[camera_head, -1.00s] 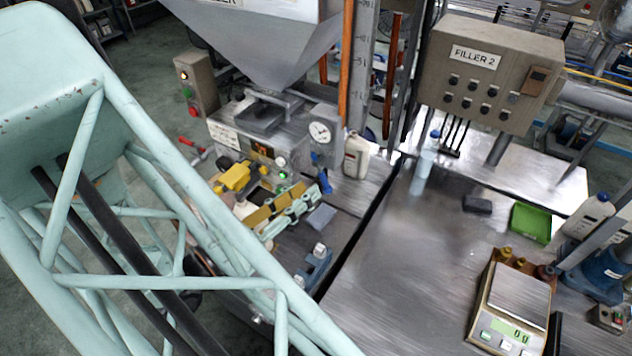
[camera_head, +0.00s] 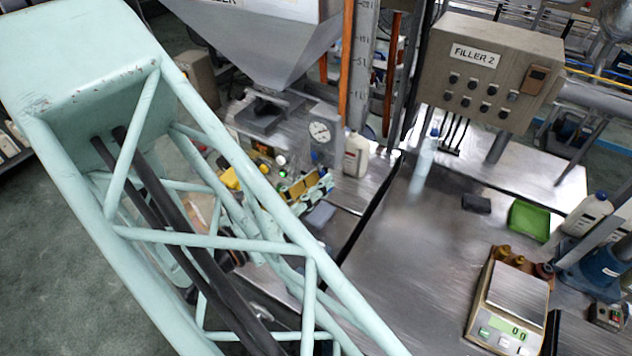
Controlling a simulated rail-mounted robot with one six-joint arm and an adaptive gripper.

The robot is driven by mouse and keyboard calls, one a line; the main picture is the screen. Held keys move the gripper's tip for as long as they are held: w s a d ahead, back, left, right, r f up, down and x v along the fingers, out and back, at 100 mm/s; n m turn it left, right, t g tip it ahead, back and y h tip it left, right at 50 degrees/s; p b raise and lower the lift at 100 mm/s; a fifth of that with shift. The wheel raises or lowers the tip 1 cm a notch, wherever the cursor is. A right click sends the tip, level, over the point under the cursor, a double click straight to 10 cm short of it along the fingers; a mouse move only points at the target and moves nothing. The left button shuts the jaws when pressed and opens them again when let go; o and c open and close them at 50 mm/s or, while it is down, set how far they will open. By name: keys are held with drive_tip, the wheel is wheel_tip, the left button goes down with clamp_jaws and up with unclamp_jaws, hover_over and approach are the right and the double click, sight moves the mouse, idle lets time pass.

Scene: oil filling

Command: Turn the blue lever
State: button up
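The blue lever (camera_head: 328,181) is on the front of the filling machine (camera_head: 262,128), below the round pressure gauge. Only a small part of it shows, at the right end of my gripper. My gripper (camera_head: 309,187), with pale green links and yellow-gold parts, is right beside the lever in this view. I cannot tell whether it touches the lever. My own pale green arm frame covers much of the left and middle of the view and hides part of the gripper. Whether the fingers are open or shut is not clear.
A round gauge (camera_head: 320,131) and a white bottle (camera_head: 356,154) stand close to the lever. The FILLER 2 control box (camera_head: 487,75) is at upper right. A scale (camera_head: 508,300), a green tray (camera_head: 530,220) and bottles are at right. The middle of the steel table (camera_head: 420,260) is clear.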

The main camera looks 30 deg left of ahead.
clamp_jaws()
drive_tip(key=shift+a+f+m+b, duration=0.1)
drive_tip(key=shift+m+b, duration=0.2)
drive_tip(key=shift+b, duration=0.05)
drive_tip(key=shift+a+f+m+g+y+b, duration=0.2)
drive_tip(key=shift+a+m+b, duration=0.25)
drive_tip(key=shift+m+b, duration=0.75)
drive_tip(key=shift+a+r+m+g+y+b, duration=0.1)
drive_tip(key=shift+a+m+g+b, duration=0.25)
drive_tip(key=shift+m+b, duration=0.85)
drive_tip(key=shift+a+n+b, duration=0.1)
drive_tip(key=shift+n+b, duration=0.2)
drive_tip(key=shift+b, duration=0.1)
unclamp_jaws()
drive_tip(key=shift+s, duration=0.15)
